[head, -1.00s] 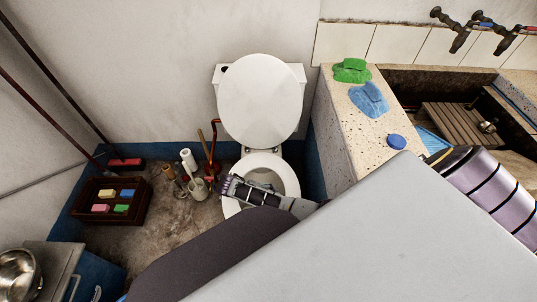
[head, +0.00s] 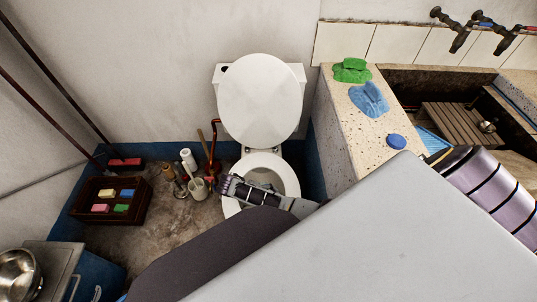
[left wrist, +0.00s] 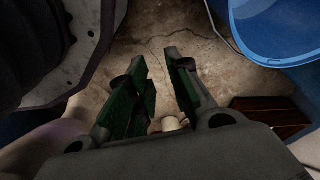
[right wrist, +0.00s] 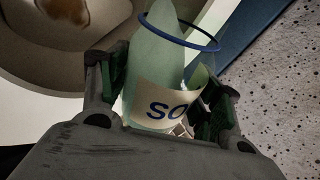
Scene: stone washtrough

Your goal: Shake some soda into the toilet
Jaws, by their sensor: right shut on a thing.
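The white toilet (head: 262,105) stands against the back wall with its lid up and its bowl open. My right gripper (head: 234,188) is over the bowl, its arm coming in from the right. In the right wrist view its fingers (right wrist: 170,100) are shut on a pale green soda container (right wrist: 152,62) with a blue rim and a label reading "SO". The bowl (right wrist: 45,60) shows beyond it at upper left. I cannot make out the container clearly in the head view. My left gripper (left wrist: 160,62) is open and empty above the floor, outside the head view.
The stone trough (head: 345,125) rises at the right with green (head: 352,70) and blue cloths (head: 369,100). A blue tub (left wrist: 280,30) is near my left gripper.

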